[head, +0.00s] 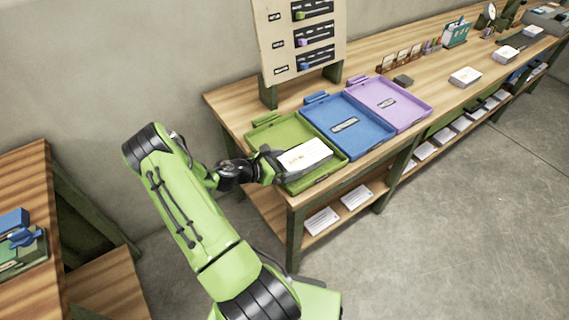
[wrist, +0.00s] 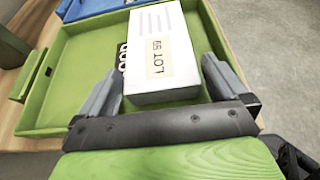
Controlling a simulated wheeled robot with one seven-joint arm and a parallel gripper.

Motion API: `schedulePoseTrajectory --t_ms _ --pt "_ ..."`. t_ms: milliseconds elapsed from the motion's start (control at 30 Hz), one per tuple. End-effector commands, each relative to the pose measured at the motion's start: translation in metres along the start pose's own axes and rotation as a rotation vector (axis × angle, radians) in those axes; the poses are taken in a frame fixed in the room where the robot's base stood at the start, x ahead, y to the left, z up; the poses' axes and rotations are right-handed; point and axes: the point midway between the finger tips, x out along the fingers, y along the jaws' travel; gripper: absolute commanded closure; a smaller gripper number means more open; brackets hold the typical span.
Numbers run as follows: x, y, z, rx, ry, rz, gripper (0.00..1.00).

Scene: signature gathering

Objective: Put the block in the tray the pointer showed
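The block (head: 305,155) is white with a paper label; in the wrist view the block (wrist: 162,60) reads "LOT 59". The blue tray (head: 372,141) and purple tray (head: 411,117) stand to the right and look empty. No pointer is clearly visible.
The trays stand on a wooden table (head: 232,103) below an upright board (head: 275,32) with coloured markers. A dark small object (head: 403,81) and a white block (head: 465,76) lie farther right. Papers lie on the lower shelf. Another wooden bench is at left.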

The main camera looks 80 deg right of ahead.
Motion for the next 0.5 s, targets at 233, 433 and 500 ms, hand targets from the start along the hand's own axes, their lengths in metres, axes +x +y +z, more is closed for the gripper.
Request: schedulePoseTrajectory --t_ms 233,433,500 --pt "-0.051 0.002 0.003 -0.001 0.0 0.007 0.0" --pt "-0.1 0.001 0.003 -0.001 -0.001 0.005 0.0" --pt "-0.111 0.001 0.002 0.0 0.0 0.003 0.0"
